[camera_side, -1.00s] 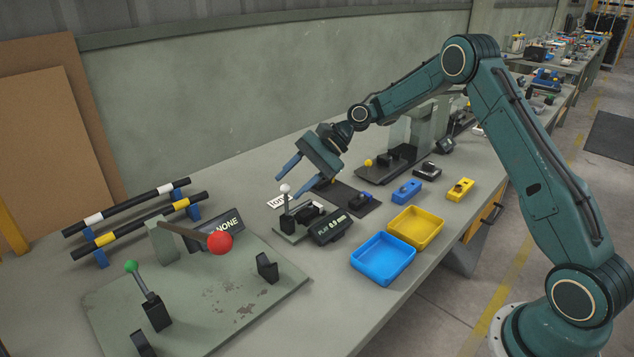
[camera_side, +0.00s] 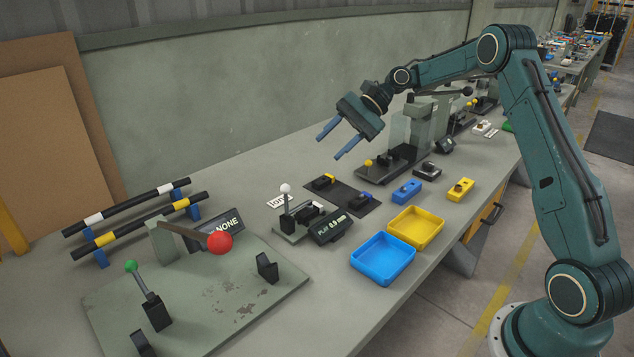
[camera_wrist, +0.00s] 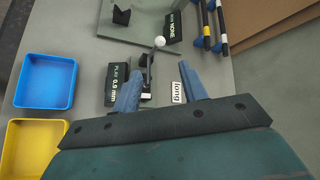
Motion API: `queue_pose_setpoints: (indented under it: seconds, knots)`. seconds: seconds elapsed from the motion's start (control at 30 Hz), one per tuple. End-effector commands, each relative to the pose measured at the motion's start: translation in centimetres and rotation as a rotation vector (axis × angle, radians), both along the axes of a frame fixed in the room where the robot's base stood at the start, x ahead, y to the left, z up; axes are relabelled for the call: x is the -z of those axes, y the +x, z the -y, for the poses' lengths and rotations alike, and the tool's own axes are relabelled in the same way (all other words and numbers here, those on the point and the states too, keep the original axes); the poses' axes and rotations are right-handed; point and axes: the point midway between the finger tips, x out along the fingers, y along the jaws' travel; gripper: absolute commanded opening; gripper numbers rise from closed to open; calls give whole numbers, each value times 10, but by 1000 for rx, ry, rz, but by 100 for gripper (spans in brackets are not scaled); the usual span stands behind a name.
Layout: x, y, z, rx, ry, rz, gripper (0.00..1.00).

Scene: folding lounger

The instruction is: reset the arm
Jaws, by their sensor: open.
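My gripper (camera_side: 331,143) is open and empty, raised in the air above the back part of the bench. Its two blue fingers (camera_wrist: 160,92) also show in the wrist view, spread apart. Below and left of it in the side view stands a small device with a white-knobbed lever (camera_side: 286,189) and a dark display (camera_side: 330,227) reading PLAY 0.9 mm. A card marked "long" (camera_side: 278,201) lies beside the device. In the wrist view the white knob (camera_wrist: 159,42) shows beyond the fingertips, with nothing between the fingers held.
A blue tray (camera_side: 359,271) and a yellow tray (camera_side: 440,234) sit near the front edge. A green plate (camera_side: 210,320) carries a red-balled lever (camera_side: 219,243) and a green-knobbed lever (camera_side: 131,267). Striped bars (camera_side: 135,233) lie at the back left. A grey machine (camera_side: 424,122) stands at the right.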

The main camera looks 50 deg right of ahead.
Motion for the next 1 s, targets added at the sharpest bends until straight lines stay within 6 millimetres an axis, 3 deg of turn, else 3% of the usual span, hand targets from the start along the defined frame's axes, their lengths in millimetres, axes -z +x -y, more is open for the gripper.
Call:
queue_pose_setpoints:
  seconds: [0.57,1.0]
  knots:
    - [-10,-2,-6,-13,-36,30,43]
    - [-59,-31,-49,-126,-296,217,43]
